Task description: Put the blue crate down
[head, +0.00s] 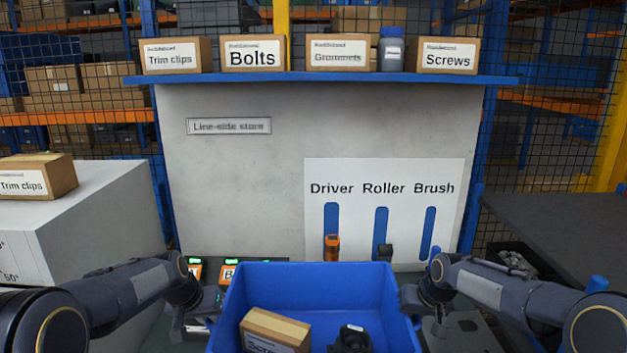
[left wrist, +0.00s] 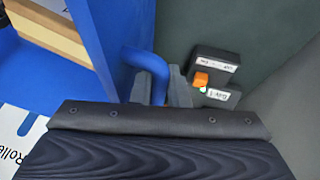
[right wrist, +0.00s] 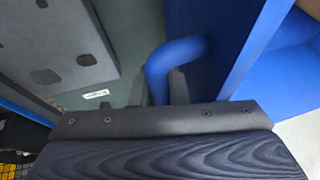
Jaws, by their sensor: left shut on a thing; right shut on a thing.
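The blue crate (head: 310,278) is in front of me at the bottom middle of the head view. It holds a cardboard box (head: 275,328) with a partly cut-off label and a dark object (head: 351,340). My left gripper (head: 199,308) is shut on the crate's left handle, a blue bar (left wrist: 150,72) in the left wrist view. My right gripper (head: 421,302) is shut on the right handle, which shows in the right wrist view (right wrist: 172,58). The crate looks about level. Its underside is hidden, so I cannot tell whether it touches the dark green-grey surface (left wrist: 215,25).
Small black units (left wrist: 215,65) with labels and lights sit beside the crate's left side. A tool board (head: 385,175) marked Driver, Roller and Brush stands behind. A blue shelf (head: 320,77) bears labelled boxes. A white cabinet (head: 95,215) is left, a dark table (head: 575,225) right.

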